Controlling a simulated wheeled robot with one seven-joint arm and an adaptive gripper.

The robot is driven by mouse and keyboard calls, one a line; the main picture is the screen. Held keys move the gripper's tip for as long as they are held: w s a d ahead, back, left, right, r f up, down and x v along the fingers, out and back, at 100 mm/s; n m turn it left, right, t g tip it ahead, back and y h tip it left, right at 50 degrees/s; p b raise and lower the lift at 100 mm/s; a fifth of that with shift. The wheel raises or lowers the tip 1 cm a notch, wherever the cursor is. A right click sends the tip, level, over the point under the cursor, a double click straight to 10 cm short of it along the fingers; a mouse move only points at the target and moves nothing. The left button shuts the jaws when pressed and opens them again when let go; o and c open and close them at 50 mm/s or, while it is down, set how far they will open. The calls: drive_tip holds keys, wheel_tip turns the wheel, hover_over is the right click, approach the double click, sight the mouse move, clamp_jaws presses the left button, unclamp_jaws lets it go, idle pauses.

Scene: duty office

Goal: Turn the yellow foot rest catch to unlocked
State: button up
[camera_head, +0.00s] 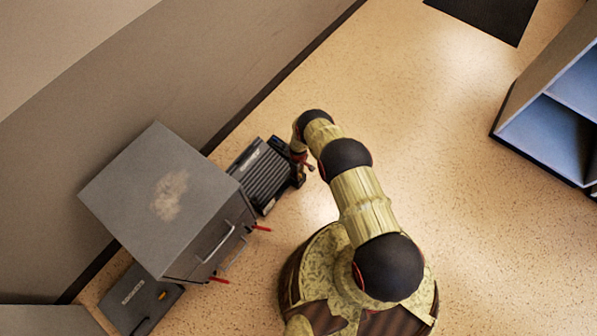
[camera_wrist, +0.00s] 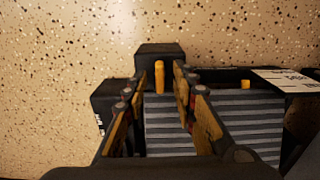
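The foot rest is a dark unit with a grey ribbed top (camera_head: 266,174); its ribbed plate also shows in the wrist view (camera_wrist: 215,122). A yellow catch (camera_wrist: 159,80) stands up at a black block (camera_wrist: 158,52) on its edge. A second, smaller yellow piece (camera_wrist: 245,85) shows farther right, and which one is the named catch is not marked. My gripper (camera_wrist: 158,70) is open, with one finger on each side of the upright yellow catch; contact cannot be made out.
A grey cabinet (camera_head: 140,200) with a handle and red bits stands left of the foot rest. A dark flat device (camera_head: 137,298) lies on the floor at lower left. A wall runs behind. A blue-lined shelf (camera_head: 548,130) stands at right. The floor between is clear.

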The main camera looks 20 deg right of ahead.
wheel_tip(320, 180, up, 12)
idle(0.6)
idle(0.5)
drive_tip(key=s+r+m+g, duration=0.3)
drive_tip(key=s, duration=0.8)
wheel_tip(320, 180, up, 40)
drive_tip(key=s+m+p, duration=0.2)
drive_tip(key=m, duration=0.1)
drive_tip(key=s+r+t+p, duration=0.1)
drive_tip(key=s+r+t, duration=0.2)
drive_tip(key=r, duration=1)
drive_tip(key=s+r+m+t+p, duration=0.1)
drive_tip(key=s+r+t+p, duration=0.1)
drive_tip(key=s+r, duration=0.6)
drive_tip(key=s+r+t+p, duration=0.2)
drive_tip(key=s+r, duration=0.4)
drive_tip(key=r, duration=1.3)
drive_tip(key=shift+s+a+t, duration=0.15)
drive_tip(key=shift+t, duration=0.65)
